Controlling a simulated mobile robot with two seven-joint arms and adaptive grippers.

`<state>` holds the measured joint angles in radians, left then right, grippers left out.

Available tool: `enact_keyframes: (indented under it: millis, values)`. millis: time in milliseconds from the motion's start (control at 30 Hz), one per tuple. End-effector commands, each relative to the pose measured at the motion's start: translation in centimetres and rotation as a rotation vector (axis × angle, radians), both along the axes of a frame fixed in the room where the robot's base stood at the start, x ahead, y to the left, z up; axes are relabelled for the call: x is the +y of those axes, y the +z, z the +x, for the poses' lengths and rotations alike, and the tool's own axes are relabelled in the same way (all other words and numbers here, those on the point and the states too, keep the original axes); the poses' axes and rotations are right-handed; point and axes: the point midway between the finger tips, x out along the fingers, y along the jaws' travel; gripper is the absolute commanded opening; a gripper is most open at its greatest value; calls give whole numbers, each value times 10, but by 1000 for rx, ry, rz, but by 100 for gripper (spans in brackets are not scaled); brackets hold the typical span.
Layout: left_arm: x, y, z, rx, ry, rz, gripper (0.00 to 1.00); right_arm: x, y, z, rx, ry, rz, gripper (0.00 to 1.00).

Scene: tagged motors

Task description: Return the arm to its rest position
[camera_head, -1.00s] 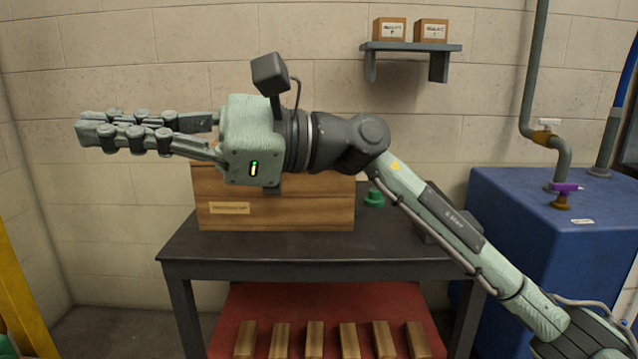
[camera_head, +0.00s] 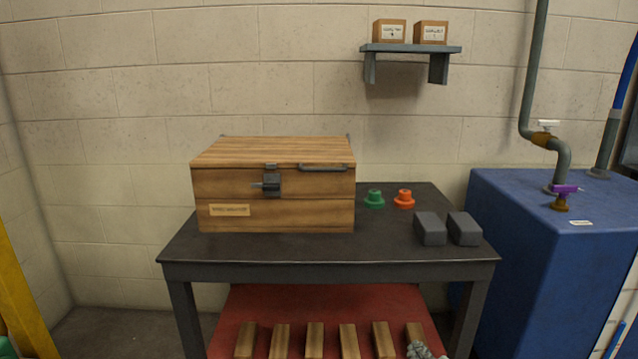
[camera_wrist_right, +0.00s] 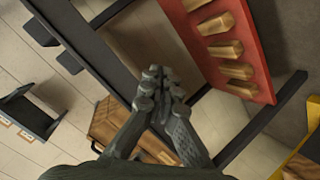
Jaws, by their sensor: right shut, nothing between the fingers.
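My right gripper (camera_head: 422,350) shows only as grey-green finger parts at the bottom edge of the head view, in front of the red lower shelf. In the right wrist view the gripper (camera_wrist_right: 160,78) has its fingers together, with nothing between them. The rest of my right arm is out of the head view. My left gripper is in neither view.
A closed wooden chest (camera_head: 275,185) with a latch stands on the dark table (camera_head: 320,250). Green (camera_head: 374,200) and orange (camera_head: 404,199) knobs and two grey blocks (camera_head: 430,229) sit right of it. Several wooden blocks (camera_head: 315,340) rest on the red shelf (camera_head: 320,300). A blue tank (camera_head: 540,230) stands right.

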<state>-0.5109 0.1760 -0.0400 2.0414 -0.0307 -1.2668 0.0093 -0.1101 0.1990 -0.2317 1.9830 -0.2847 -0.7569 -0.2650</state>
Motion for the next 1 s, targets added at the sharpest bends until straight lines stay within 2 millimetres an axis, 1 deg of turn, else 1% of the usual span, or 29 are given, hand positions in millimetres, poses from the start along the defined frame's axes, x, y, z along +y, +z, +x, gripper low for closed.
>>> enact_keyframes:
  millis: [33,67,100,167,200,267,300,400,500,600,667,1000]
  values:
    - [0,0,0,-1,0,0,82,-12,-33,-25,98,-51,45,0]
    - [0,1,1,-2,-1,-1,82,-19,-50,-39,152,-82,70,0]
    - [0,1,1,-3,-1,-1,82,-28,-71,-59,223,-124,104,0]
    - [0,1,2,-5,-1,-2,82,-39,-102,-91,330,-189,152,0]
    - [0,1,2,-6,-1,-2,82,-46,-120,-114,400,-233,182,0]
    - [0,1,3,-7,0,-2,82,-55,-144,-148,496,-296,220,0]
    - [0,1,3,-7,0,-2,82,-60,-157,-170,554,-336,242,0]
    - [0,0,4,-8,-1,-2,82,-68,-180,-216,673,-420,285,0]
    - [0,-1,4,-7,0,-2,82,-73,-193,-247,750,-477,310,0]
    - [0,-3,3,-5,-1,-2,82,-76,-198,-262,787,-507,323,0]
    - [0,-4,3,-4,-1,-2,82,-76,-199,-266,795,-514,325,0]
    - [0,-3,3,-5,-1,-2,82,-76,-199,-266,795,-513,324,0]
